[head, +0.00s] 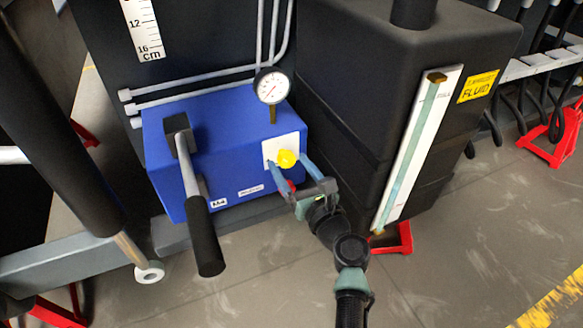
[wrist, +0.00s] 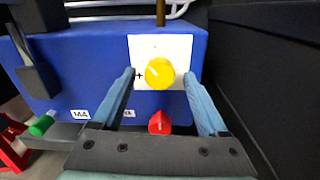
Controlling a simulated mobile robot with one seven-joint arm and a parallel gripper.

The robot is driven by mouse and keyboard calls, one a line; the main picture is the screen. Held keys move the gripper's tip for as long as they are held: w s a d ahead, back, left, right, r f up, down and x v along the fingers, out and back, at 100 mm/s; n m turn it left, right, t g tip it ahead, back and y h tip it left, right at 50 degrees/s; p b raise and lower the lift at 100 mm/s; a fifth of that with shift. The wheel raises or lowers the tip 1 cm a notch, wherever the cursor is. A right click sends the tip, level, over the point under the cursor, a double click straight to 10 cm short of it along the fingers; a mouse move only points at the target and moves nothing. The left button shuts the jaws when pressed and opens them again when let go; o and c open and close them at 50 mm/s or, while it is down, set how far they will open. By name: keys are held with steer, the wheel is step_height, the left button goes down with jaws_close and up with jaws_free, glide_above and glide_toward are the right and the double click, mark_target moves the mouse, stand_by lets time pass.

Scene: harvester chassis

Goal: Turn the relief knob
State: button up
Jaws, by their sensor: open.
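The yellow relief knob (head: 287,158) sits on a white plate on the front of the blue pump block (head: 235,150). It also shows in the wrist view (wrist: 159,73), between and just beyond the fingertips. My gripper (head: 288,163) is open, with one blue finger on each side of the knob. In the wrist view my gripper (wrist: 160,76) has visible gaps on both sides, so the fingers do not appear to touch the knob. A red knob (wrist: 159,122) shows lower down, between the fingers and close to the gripper's palm.
A lever with a black handle (head: 206,237) juts out left of the gripper. A pressure gauge (head: 272,86) stands above the knob. The black fluid tank (head: 345,100) with its sight tube (head: 413,145) stands close on the right. Open floor lies in front.

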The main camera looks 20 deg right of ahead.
jaws_close()
steer(key=shift+n, duration=0.3)
